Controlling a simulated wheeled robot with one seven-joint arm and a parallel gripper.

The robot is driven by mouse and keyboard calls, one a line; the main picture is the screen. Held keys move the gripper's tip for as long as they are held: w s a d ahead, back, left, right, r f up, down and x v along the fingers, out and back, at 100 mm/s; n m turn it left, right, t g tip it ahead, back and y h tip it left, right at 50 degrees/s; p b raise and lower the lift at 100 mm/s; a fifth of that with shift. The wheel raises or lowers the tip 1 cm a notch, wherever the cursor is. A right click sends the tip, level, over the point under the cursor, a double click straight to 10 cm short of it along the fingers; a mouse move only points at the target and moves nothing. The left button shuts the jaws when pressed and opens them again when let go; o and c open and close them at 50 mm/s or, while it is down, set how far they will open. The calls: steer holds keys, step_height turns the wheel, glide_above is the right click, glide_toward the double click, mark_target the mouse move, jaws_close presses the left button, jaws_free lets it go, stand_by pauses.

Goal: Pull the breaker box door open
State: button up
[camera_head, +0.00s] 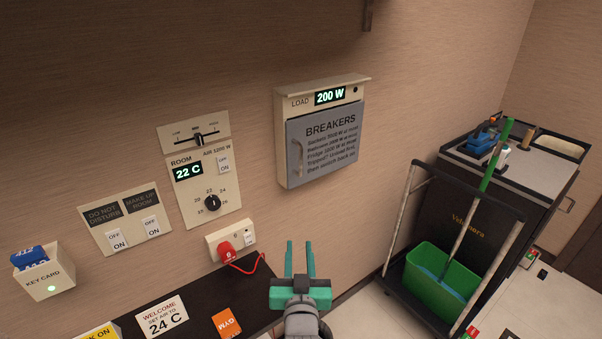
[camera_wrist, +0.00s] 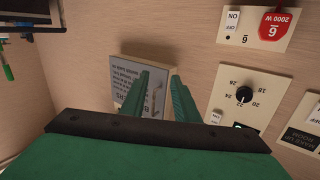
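The breaker box (camera_head: 279,140) is cream, fixed to the wall, with a lit "200 W" load display on top. Its grey door (camera_head: 327,142), lettered "BREAKERS", is shut. A grey vertical handle (camera_head: 297,157) is on the door's left side. My gripper (camera_head: 300,246) is below the box in the head view, apart from it, with two green fingers spread and nothing between them. In the wrist view the door (camera_wrist: 126,75) shows upside down beyond the fingers, partly covered by one of them. The handle (camera_wrist: 160,97) shows between the fingers.
Left of the box are a room thermostat panel (camera_head: 185,190), a switch panel (camera_head: 124,222) and an outlet with a red plug (camera_head: 228,253). A dark counter (camera_head: 200,290) lies below. A housekeeping cart (camera_head: 450,205) with a green bucket stands right.

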steer(key=n, duration=0.1)
glide_toward(301, 162)
steer(key=shift+t, duration=0.3)
steer(key=w, duration=0.8)
steer(key=shift+w+a+f, duration=0.15)
steer(key=shift+w+f, duration=0.15)
steer(key=shift+c, duration=0.7)
jaws_close()
